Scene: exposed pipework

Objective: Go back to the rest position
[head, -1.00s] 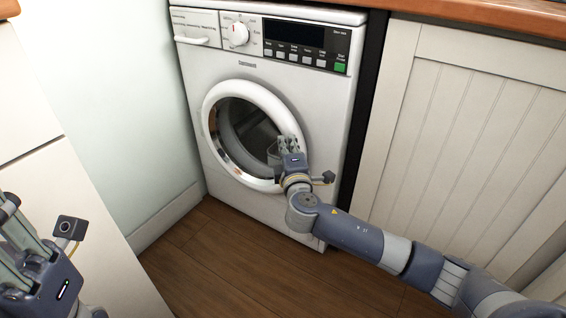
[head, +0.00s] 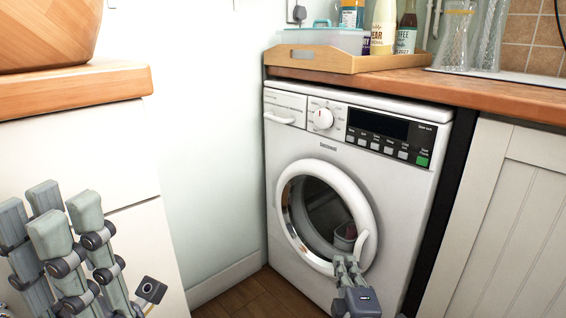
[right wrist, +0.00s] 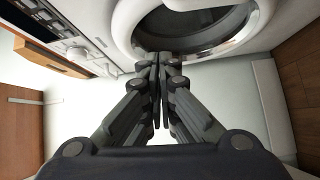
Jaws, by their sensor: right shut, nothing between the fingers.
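My right gripper (head: 347,266) is shut and empty, in front of the lower right of the washing machine's round door (head: 289,183). I cannot tell whether it touches the door. In the right wrist view its fingers (right wrist: 160,62) are together, pointing toward the door ring (right wrist: 127,20). My left gripper (head: 66,215) is raised at the lower left, in front of the white cabinet. Its fingers point up with gaps between them, and nothing shows between them.
The washing machine (head: 278,150) stands under a wooden counter (head: 470,82) with a wooden tray (head: 318,62) of bottles and a box. Glass vessels (head: 455,40) stand right of it. A white cabinet (head: 125,180) is at left, a panelled one (head: 510,220) at right.

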